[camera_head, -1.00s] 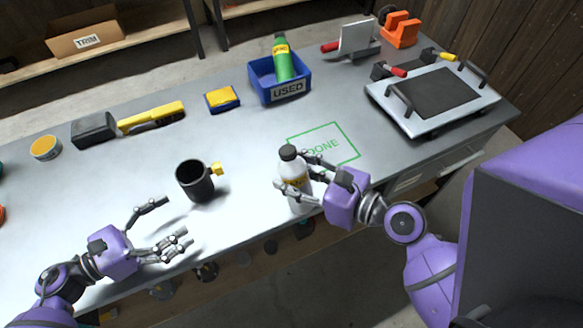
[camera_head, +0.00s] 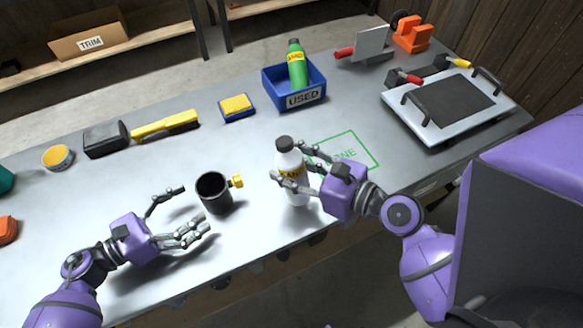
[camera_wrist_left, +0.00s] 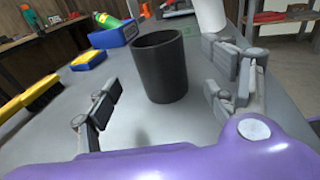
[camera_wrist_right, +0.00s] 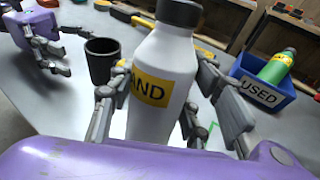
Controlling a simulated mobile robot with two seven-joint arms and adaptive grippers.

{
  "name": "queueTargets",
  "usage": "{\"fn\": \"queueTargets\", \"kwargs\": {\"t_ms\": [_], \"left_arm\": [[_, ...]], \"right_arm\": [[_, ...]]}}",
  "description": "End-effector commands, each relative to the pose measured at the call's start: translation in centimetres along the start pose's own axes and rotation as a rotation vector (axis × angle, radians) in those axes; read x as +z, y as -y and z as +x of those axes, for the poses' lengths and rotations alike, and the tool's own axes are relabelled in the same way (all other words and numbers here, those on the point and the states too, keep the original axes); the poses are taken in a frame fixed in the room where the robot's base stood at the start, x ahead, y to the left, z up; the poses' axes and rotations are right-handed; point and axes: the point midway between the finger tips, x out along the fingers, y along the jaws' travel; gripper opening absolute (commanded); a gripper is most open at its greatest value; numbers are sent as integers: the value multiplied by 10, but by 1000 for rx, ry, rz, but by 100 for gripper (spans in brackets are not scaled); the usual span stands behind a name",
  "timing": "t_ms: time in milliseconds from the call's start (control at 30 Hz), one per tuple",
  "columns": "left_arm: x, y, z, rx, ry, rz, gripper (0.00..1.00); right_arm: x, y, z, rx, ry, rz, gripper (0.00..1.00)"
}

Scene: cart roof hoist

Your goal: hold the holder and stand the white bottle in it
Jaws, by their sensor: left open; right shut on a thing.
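The holder is a black open cup (camera_head: 214,195) with a yellow knob on its right side. It stands upright on the bench and looks empty from above. My left gripper (camera_head: 194,208) is open, its fingers just left of and in front of the holder, apart from it. In the left wrist view the holder (camera_wrist_left: 160,68) stands between and beyond the open fingers. My right gripper (camera_head: 290,178) is shut on the white bottle (camera_head: 291,160), which has a black cap and a yellow label. The bottle is upright, right of the holder. In the right wrist view the fingers flank the bottle (camera_wrist_right: 165,75).
A blue bin (camera_head: 317,94) marked USED holds a green bottle (camera_head: 297,68). A green DONE outline (camera_head: 364,143) lies behind my right gripper.

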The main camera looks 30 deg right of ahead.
Motion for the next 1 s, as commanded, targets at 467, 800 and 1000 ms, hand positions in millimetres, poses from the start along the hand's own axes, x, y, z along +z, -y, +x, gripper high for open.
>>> {"fn": "queueTargets", "kwargs": {"t_ms": [467, 800, 1000], "left_arm": [[-2, 0, 55, -1, -1, -1, 77], [0, 0, 61, 0, -1, 0, 77], [0, 0, 60, 0, -1, 0, 62]], "right_arm": [[-7, -1, 1, 1, -5, 4, 0], [-8, -1, 1, 1, -6, 5, 0], [-8, -1, 1, 1, -6, 5, 0]]}}
